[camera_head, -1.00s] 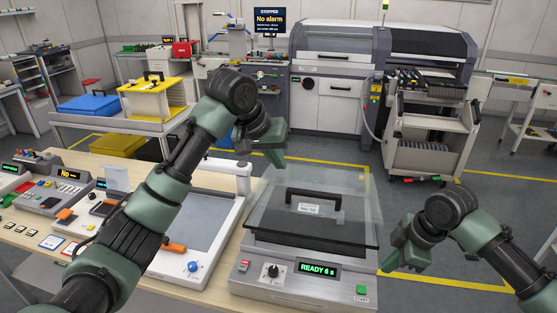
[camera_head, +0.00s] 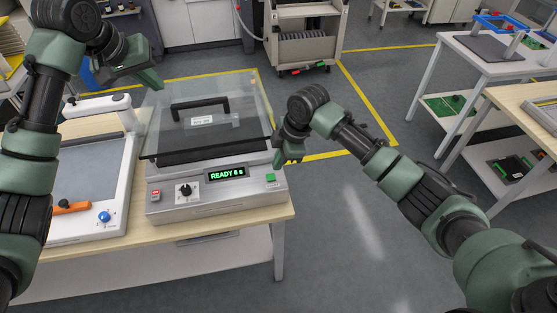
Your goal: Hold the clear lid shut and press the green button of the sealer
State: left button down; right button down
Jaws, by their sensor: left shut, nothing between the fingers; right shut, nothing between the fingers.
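The silver sealer (camera_head: 220,204) stands at the table's right end. The green button (camera_head: 271,178) is at the front panel's right end. My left gripper (camera_head: 156,84) is shut and empty by the lid's far left corner, apparently above it. My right gripper (camera_head: 282,162) is shut and empty, slightly above and right of the green button; contact is not visible.
A flat device with a blue knob (camera_head: 104,217) and an orange handle (camera_head: 70,207) stands left of the sealer. The sealer also has a black dial (camera_head: 186,191) and a red switch (camera_head: 155,195). Floor is open to the right, with white tables (camera_head: 480,75) beyond.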

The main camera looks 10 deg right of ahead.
pick_arm(q)
jog(key=shift+x, duration=2.6)
